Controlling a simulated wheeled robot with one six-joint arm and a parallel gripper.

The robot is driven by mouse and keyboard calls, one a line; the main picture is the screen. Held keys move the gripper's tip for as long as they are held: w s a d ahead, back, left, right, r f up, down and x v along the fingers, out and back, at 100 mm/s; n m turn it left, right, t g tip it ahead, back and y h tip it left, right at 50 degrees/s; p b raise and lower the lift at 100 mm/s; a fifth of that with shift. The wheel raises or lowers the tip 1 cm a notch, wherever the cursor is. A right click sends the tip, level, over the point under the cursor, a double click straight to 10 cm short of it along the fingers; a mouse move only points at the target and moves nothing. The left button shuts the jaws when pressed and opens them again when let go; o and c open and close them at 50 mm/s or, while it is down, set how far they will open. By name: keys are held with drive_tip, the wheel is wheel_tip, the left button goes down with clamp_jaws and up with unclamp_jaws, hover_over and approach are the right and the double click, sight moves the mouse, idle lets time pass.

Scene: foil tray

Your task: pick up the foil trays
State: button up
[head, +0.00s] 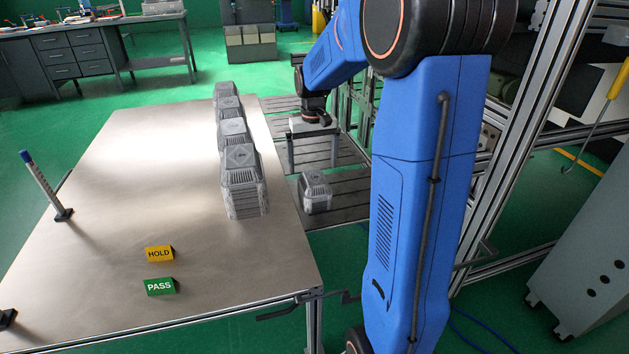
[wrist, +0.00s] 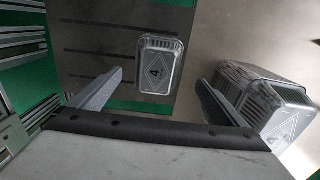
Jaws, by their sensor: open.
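A foil tray (head: 316,192) sits alone on the slatted grey surface beside the table. In the wrist view this tray (wrist: 160,65) shows a diamond mark with a 4 and lies ahead of the fingers, between their lines. My gripper (head: 313,168) is open and empty, pointing down above and a little behind the tray. Its two fingers also show in the wrist view (wrist: 160,78), apart from the tray. Several tall stacks of foil trays (head: 243,185) stand in a row along the table's right side. One stack (wrist: 268,108) shows at the right of the wrist view, near the right finger.
The metal table (head: 130,180) carries a yellow HOLD sign (head: 159,254), a green PASS sign (head: 160,286) and a blue-tipped post (head: 45,185). Its middle is clear. An aluminium frame (head: 520,130) stands to the right of my arm.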

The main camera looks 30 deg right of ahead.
sight(313, 178)
wheel_tip(313, 178, down, 5)
drive_tip(key=shift+f, duration=0.1)
drive_tip(key=shift+w+d+f, duration=0.1)
drive_tip(key=shift+d+f, duration=0.05)
drive_tip(key=shift+f, duration=1.15)
drive_tip(key=shift+w+d+f, duration=0.1)
drive_tip(key=shift+d+f, duration=0.05)
drive_tip(key=shift+f, duration=1.15)
drive_tip(key=c, duration=1.2)
